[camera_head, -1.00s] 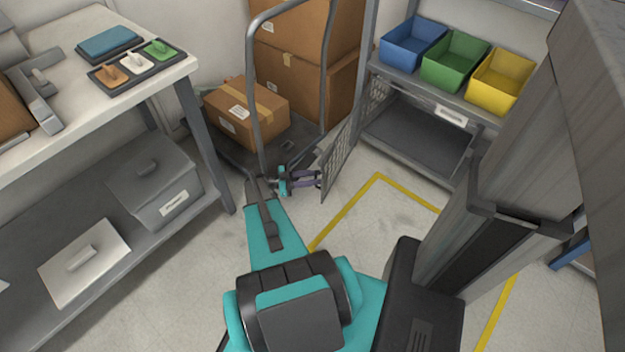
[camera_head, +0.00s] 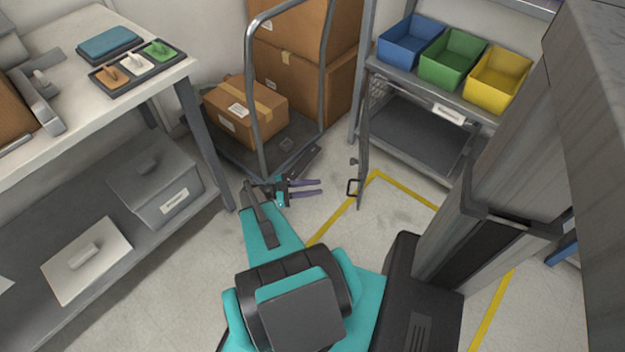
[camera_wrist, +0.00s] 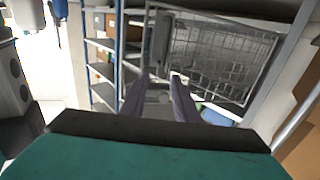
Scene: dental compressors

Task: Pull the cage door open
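The cage door (camera_head: 364,140) is a grey mesh panel hung at the left post of the rack. In the head view it stands nearly edge-on, swung out from the rack's lower bay, with a dark handle (camera_head: 353,187) near its free end. In the wrist view the mesh door (camera_wrist: 225,58) fills the upper middle and right. My gripper (camera_head: 320,187) has two purple fingers spread apart with nothing seen between them. It is left of the handle, with a visible gap in the head view. The fingers (camera_wrist: 160,85) also show apart in the wrist view.
A rack shelf with blue (camera_head: 412,40), green (camera_head: 452,58) and yellow (camera_head: 498,80) bins stands above the lower bay (camera_head: 420,135). A trolley with cartons (camera_head: 245,108) is behind my gripper. A workbench (camera_head: 60,120) is at left. Floor around the yellow line (camera_head: 340,215) is clear.

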